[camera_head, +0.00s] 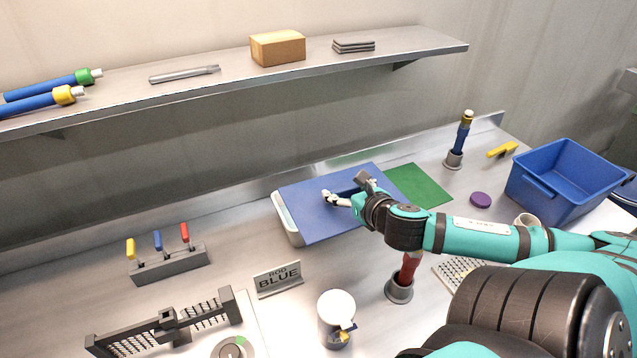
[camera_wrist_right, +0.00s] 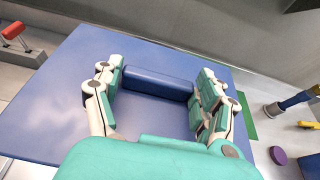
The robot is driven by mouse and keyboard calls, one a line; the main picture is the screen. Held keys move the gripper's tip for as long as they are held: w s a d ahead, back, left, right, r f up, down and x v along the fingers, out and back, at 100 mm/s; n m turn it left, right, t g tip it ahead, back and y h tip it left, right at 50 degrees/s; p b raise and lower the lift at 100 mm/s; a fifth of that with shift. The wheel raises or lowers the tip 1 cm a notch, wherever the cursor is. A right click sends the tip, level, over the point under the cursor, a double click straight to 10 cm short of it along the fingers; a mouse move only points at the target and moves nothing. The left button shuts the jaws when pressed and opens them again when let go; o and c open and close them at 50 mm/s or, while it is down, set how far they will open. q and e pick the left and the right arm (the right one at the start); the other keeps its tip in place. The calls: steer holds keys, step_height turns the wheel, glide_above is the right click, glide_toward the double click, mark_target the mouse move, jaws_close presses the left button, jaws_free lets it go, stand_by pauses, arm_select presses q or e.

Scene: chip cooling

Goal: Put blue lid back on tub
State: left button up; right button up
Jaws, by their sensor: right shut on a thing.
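The blue lid (camera_head: 310,208) is a flat sheet with a raised bar handle (camera_wrist_right: 160,82). My right gripper (camera_head: 347,189) is shut on this handle, with one finger at each end of it in the right wrist view (camera_wrist_right: 160,75). The lid lies over the pale tub (camera_head: 286,222), whose left wall and front left corner show beyond the lid's edge. The lid looks offset to the right of the tub. Most of the tub is hidden, and I cannot tell whether the lid touches its rim. My left gripper is not in view.
A green sheet (camera_head: 425,188) lies right of the lid. A sign reading "BLUE" (camera_head: 278,279), a white-topped jar (camera_head: 337,310) and a red-handled tool in a holder (camera_head: 408,270) stand in front. A blue bin (camera_head: 570,175) is at right. A shelf (camera_head: 225,85) runs above.

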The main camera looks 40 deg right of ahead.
steer(key=d+f+b, duration=0.1)
steer(key=f, duration=0.1)
steer(key=d+f+b, duration=0.1)
steer(key=shift+w+d+f, duration=0.1)
steer(key=shift+f, duration=0.3)
arm_select(q)
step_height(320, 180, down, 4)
steer(key=b, duration=0.3)
arm_select(e)
step_height(320, 180, down, 6)
arm_select(q)
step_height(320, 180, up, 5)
steer(key=p, duration=0.4)
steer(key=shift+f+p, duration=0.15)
steer(key=shift+p, duration=0.25)
arm_select(e)
steer(key=x, duration=1.7)
steer(key=shift+w+a+r, duration=0.35)
steer(key=shift+a+r, duration=0.05)
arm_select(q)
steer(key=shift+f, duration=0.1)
arm_select(e)
steer(key=shift+f, duration=0.1)
steer(key=o, duration=1.2)
